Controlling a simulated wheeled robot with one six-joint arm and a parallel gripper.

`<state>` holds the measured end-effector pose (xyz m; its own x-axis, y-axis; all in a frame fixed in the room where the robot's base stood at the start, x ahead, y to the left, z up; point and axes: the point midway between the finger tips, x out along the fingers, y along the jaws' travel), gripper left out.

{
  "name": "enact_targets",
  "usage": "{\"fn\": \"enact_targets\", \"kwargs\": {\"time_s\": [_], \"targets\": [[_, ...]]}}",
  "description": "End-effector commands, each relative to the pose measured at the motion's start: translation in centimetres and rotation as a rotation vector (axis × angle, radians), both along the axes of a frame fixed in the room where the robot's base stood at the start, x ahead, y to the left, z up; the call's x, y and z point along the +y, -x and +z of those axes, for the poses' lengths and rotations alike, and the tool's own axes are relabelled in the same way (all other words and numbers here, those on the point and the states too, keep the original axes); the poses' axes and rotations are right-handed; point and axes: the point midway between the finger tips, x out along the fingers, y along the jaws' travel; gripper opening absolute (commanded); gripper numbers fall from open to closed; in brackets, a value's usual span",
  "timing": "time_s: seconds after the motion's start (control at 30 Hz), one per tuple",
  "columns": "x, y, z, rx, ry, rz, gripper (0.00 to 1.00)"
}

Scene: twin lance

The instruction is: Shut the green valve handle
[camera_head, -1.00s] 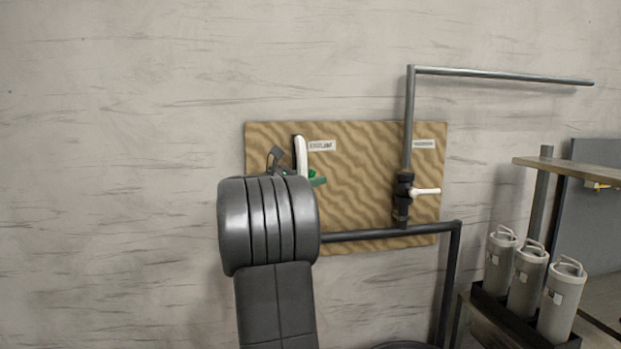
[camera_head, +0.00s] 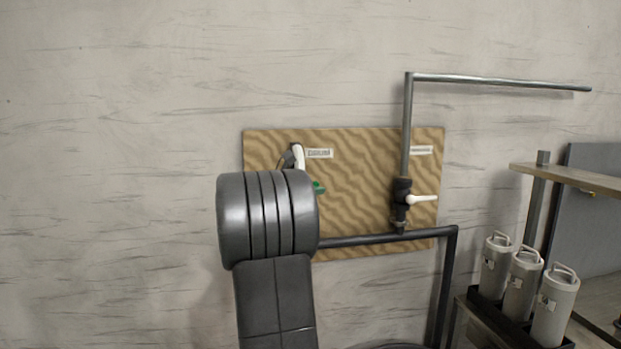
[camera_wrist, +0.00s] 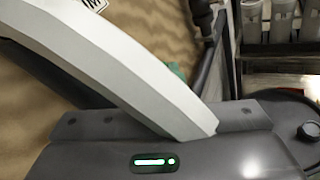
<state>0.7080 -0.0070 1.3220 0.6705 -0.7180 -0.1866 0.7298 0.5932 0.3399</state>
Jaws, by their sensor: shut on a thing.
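The green valve handle (camera_head: 318,187) shows as a small patch just right of my arm, in front of the brown wavy-patterned board (camera_head: 355,170). My arm hides the rest of it and the valve body. A small green bit also shows behind the pale finger in the wrist view (camera_wrist: 177,70). My gripper (camera_head: 298,157) shows as a pale finger above my arm, beside the handle. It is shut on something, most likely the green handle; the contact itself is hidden. In the wrist view the pale finger of my gripper (camera_wrist: 120,70) crosses the upper left.
A second valve with a white handle (camera_head: 422,199) sits on a vertical pipe at the board's right. A dark pipe (camera_head: 390,237) runs along below. Grey canisters (camera_head: 525,277) stand in a rack at lower right, beneath a shelf (camera_head: 570,177). The wall at left is bare.

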Motion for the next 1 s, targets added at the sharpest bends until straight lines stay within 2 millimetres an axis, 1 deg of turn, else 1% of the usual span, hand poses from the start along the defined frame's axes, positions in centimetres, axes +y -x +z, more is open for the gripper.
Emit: {"fn": "enact_targets", "kwargs": {"time_s": [0.03,0.17,0.4,0.7,1.0], "targets": [[-0.2,0.0,0.7,0.01,-0.042,0.0,0.0],[-0.7,-0.1,0.2,0.035,-0.162,-0.001,0.0],[-1.4,-0.3,-1.1,0.078,-0.387,-0.001,0.0],[-1.8,-0.4,-3.1,0.127,-0.647,-0.001,0.0],[-1.9,-0.4,-4.5,0.162,-0.826,0.0,0.0]]}}
